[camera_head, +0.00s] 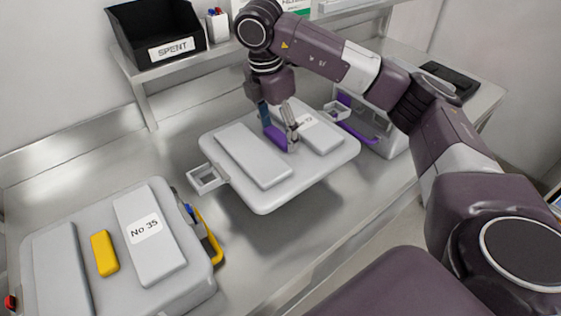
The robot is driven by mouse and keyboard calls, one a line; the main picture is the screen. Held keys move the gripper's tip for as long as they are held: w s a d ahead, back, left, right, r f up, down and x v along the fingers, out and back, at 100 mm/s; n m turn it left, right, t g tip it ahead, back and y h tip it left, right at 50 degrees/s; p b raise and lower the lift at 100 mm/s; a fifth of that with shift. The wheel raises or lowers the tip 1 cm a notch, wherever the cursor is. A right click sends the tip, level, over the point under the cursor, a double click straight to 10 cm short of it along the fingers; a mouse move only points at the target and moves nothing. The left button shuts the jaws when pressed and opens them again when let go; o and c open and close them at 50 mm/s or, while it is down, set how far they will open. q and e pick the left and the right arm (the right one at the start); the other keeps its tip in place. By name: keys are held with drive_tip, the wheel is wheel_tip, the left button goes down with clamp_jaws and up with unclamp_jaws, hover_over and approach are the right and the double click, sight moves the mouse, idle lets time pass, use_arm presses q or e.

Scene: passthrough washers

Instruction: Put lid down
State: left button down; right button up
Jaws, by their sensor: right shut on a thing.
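A light grey lid (305,172) with two raised panels, a purple grip in its middle and a square loop at each of two ends is in the middle of the head view. It appears held above the steel counter, though the gap under it is hard to judge. My right gripper (280,132) points down at the lid's middle and is shut on the purple grip (275,137). A label on the lid's far panel is partly hidden by the gripper. My left gripper is not in view.
A closed grey case (185,262) labelled "No 35", with a yellow grip (104,253), stands at the lower left. A grey box (390,142) with a purple latch (362,131) stands behind the lid at right. A black "SPENT" bin (157,37) sits on the shelf. Bare counter (270,245) lies in front.

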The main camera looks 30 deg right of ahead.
sight(278, 148)
wheel_tip(278, 148, down, 6)
drive_tip(key=shift+r+p, duration=0.1)
drive_tip(key=shift+p, duration=0.25)
wheel_tip(278, 148, down, 4)
drive_tip(key=shift+f+p, duration=0.15)
drive_tip(key=shift+p, duration=0.3)
drive_tip(key=shift+f, duration=0.25)
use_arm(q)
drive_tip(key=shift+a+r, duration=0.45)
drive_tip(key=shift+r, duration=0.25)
use_arm(e)
drive_tip(key=shift+f, duration=0.1)
drive_tip(key=o, duration=1.9)
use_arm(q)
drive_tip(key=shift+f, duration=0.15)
